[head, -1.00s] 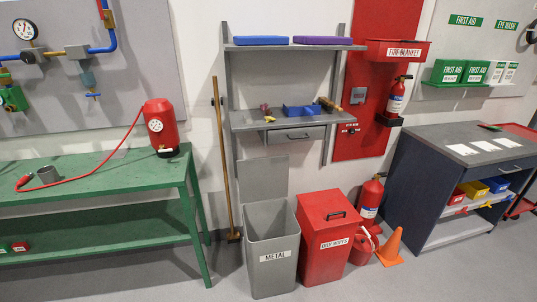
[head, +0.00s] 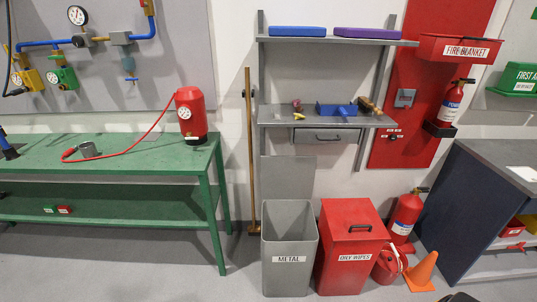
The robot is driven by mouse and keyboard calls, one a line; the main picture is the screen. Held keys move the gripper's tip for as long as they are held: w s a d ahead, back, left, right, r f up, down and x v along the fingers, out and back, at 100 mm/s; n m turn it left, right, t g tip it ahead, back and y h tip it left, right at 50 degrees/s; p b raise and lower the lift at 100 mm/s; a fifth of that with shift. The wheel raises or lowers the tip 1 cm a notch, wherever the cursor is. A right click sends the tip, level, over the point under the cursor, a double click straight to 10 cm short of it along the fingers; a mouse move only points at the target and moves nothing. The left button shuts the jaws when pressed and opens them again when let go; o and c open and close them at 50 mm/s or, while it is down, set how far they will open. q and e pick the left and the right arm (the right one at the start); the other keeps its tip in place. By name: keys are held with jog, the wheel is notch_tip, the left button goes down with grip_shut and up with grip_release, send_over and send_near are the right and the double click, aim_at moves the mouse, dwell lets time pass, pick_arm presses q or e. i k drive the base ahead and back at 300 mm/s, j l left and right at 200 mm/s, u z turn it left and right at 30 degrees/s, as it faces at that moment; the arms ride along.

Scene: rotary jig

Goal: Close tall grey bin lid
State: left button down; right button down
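The tall grey bin (head: 289,259), labelled METAL, stands on the floor below the grey wall shelf. Its grey lid (head: 288,182) is open and stands upright behind the bin's mouth, close to the wall. The top of the bin is open, and the inside that shows looks empty. Neither of my grippers can be made out in the head view. A small dark rounded shape at the bottom edge, right of the cone, may be part of my own body.
A red OILY WIPES bin (head: 347,266) with its lid shut stands close on the right. Beyond it are a fire extinguisher (head: 405,217) and an orange cone (head: 422,272). A green bench (head: 118,152) and a broom (head: 249,150) are left. Floor is clear before the bench.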

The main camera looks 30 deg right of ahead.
aim_at(283, 177)
jog(key=l+u, duration=0.1)
jog(key=l, duration=0.35)
jog(key=k+l, duration=0.1)
jog(key=l, duration=0.35)
jog(key=k+l+u, duration=0.15)
jog(key=l, duration=0.3)
jog(key=l+u, duration=0.1)
jog(key=l, duration=0.35)
jog(key=k+l, duration=0.15)
jog(key=l, duration=0.3)
jog(key=k+l+u, duration=0.15)
jog(key=l, duration=0.3)
jog(key=l+u, duration=0.1)
jog(key=l, duration=0.3)
jog(key=k+l, duration=0.2)
jog(key=l, duration=0.2)
jog(key=k+l, duration=0.1)
jog(key=l, duration=0.2)
jog(key=k+l, duration=0.1)
jog(key=l, duration=0.25)
jog(key=k+l, duration=0.1)
jog(key=l, duration=0.2)
jog(key=k+l, duration=0.15)
jog(key=l, duration=0.2)
jog(key=i+u, duration=0.05)
